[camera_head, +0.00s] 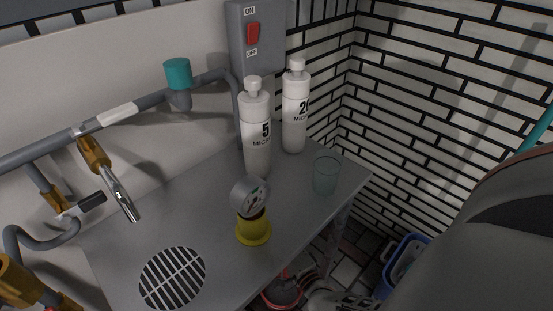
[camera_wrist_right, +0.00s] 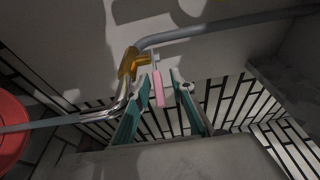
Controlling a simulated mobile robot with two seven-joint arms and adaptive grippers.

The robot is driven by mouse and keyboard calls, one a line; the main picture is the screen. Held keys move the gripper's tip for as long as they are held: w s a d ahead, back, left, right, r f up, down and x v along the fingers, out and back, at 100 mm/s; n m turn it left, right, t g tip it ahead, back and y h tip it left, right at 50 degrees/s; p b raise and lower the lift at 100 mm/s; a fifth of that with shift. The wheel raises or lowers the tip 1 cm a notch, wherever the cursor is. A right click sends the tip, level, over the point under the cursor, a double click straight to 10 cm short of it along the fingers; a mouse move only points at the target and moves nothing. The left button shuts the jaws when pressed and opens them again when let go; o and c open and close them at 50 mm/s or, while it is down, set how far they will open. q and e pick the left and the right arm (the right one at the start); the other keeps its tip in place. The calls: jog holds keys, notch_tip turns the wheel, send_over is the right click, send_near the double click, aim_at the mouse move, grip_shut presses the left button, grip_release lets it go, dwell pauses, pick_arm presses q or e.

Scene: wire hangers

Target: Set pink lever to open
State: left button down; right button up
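The pink lever (camera_wrist_right: 159,90) shows in the right wrist view, attached to a brass valve (camera_wrist_right: 131,63) on a grey pipe. It points down in the picture from the valve. My right gripper (camera_wrist_right: 164,82) is open, with its teal fingers spread on either side of the lever. The lever lies between the fingertips in the picture; I cannot tell whether either finger touches it. The pink lever is not visible in the head view. My left gripper is in neither view.
In the head view a grey table (camera_head: 200,215) holds two white bottles (camera_head: 256,130), a pressure gauge (camera_head: 250,197) on a yellow base and a glass (camera_head: 326,172). A red round object (camera_wrist_right: 10,130) is beside the pipe.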

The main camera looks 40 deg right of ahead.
jog(key=shift+s+f, duration=0.1)
jog(key=shift+f, duration=0.05)
jog(key=shift+s+a, duration=0.15)
jog(key=shift+s, duration=0.25)
jog(key=s+a, duration=0.1)
jog(key=s, duration=0.6)
jog(key=shift+c, duration=0.4)
